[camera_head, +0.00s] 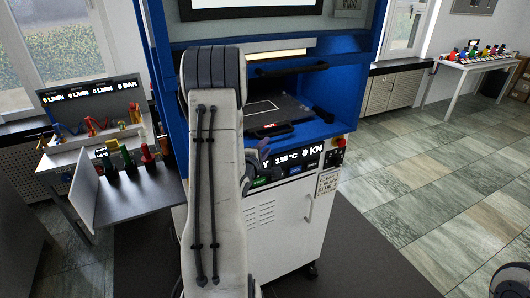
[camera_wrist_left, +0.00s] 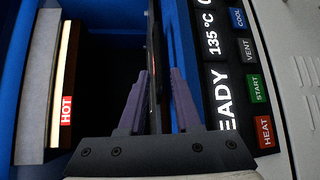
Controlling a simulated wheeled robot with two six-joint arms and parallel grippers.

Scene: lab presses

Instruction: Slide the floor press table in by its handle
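The blue floor press (camera_head: 160,62) stands in front of me, its dark press table (camera_head: 285,108) with a white square outline in the opening. A red label lies at the table's front edge. My left arm hides the left part of the press. My left gripper (camera_head: 262,152) is at the front edge, above the control panel, its purple fingers partly hidden. In the left wrist view the left gripper (camera_wrist_left: 160,72) has its fingers apart, with a thin dark edge (camera_wrist_left: 153,60) between them. I cannot tell whether this is the handle, or whether the fingers touch it. My right gripper is out of view.
The control panel (camera_head: 299,161) reads 135 °C and 0 KN in the wrist and head views. A red knob (camera_head: 340,142) sits at its right. A white cabinet door (camera_head: 290,220) is below. A side bench (camera_head: 130,200) stands left; open floor lies right.

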